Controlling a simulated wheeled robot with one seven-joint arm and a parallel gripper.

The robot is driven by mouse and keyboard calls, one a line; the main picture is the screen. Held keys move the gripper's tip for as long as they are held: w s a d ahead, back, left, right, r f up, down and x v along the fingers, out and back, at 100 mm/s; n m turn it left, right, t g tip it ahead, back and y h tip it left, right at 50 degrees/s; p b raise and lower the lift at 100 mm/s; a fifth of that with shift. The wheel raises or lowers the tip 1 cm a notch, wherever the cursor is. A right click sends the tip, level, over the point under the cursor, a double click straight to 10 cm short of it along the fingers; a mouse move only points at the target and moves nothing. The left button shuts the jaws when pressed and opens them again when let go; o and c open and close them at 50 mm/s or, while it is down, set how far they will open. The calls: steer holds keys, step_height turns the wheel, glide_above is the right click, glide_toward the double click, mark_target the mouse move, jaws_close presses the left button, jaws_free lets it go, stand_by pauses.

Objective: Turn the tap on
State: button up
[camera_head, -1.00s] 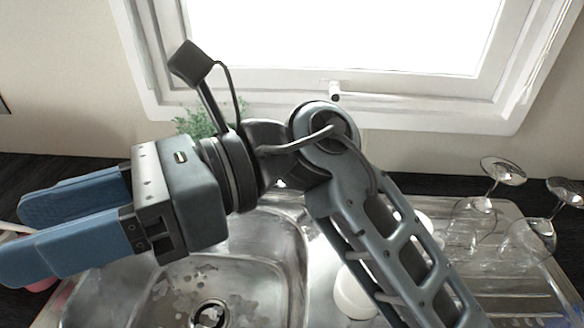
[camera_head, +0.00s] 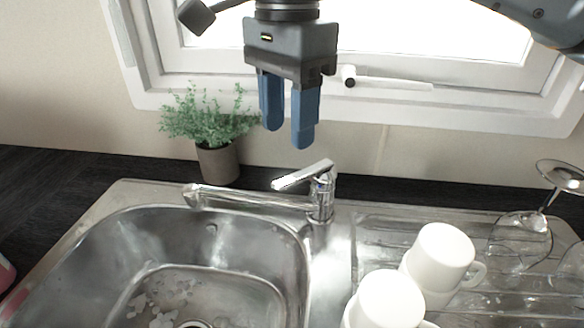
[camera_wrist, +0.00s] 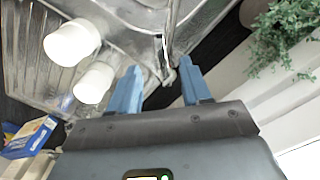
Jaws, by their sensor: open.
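The chrome tap (camera_head: 319,200) stands at the back edge of the sink (camera_head: 110,222), its spout pointing left over the basin. Its lever handle (camera_head: 303,175) sits on top and points to the left. My gripper (camera_head: 286,140) is open and empty, pointing down above the tap handle and a little to its left in the picture, apart from it. In the wrist view the tap (camera_wrist: 166,60) shows beyond and between my open fingers (camera_wrist: 160,88). I see no water at the spout.
A potted plant (camera_head: 217,158) stands left of the tap. White mugs (camera_head: 440,258) and upturned glasses (camera_head: 520,238) are on the drainer at the right. The window frame and its latch (camera_head: 348,76) are behind my gripper. A blue box (camera_wrist: 28,138) shows in the wrist view.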

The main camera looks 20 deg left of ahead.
mark_target(289, 179)
steer(key=shift+d+f+p, duration=0.1)
steer(key=shift+f+p, duration=0.25)
steer(key=shift+f, duration=3.5)
steer(key=shift+c, duration=0.5)
jaws_close()
